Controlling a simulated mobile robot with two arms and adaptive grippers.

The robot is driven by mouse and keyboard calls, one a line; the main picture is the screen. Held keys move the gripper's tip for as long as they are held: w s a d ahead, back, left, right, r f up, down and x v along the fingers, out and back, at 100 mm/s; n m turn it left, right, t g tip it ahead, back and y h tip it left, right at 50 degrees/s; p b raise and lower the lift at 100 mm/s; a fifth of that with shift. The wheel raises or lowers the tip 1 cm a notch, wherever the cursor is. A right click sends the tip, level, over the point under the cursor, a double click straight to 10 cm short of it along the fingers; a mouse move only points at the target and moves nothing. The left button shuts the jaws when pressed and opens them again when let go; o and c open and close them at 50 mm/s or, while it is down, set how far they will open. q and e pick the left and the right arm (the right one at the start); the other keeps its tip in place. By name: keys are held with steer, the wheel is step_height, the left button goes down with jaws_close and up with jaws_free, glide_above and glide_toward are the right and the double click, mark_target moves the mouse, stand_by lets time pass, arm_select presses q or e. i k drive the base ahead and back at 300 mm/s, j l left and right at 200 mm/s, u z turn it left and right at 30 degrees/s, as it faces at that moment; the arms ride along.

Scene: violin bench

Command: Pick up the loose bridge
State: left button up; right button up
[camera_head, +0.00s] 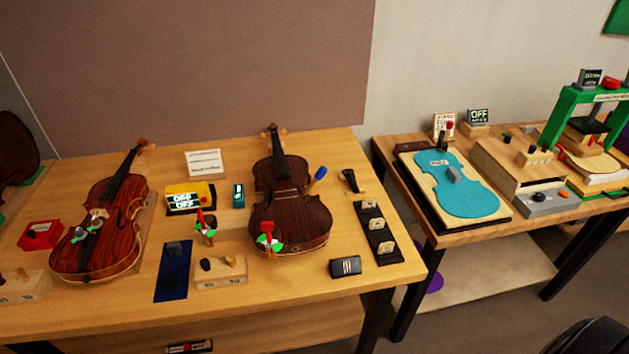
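I cannot tell for sure which piece is the loose bridge. A black strip (381,235) right of the middle violin carries small pale pieces that may be bridges, one of them at its middle (377,223). A small dark piece (174,248) lies on a dark blue mat (172,283) near the front of the bench. The dark brown middle violin (290,207) lies face up with a red, green and white piece (268,240) at its lower body. A reddish violin (103,235) lies at the left. Neither of my grippers is in view.
A wooden block (221,273), a black box (345,266), a yellow and black device (190,198) and a white card (204,163) sit on the wooden bench (300,285). A second table at the right holds a blue violin-shaped plate (470,195) and a green frame (553,117).

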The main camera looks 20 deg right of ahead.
mark_target(368, 202)
steer(key=k+l+z, duration=0.15)
steer(key=z, duration=0.3)
steer(key=k+l+z, duration=0.2)
steer(key=z, duration=0.3)
steer(key=k, duration=0.05)
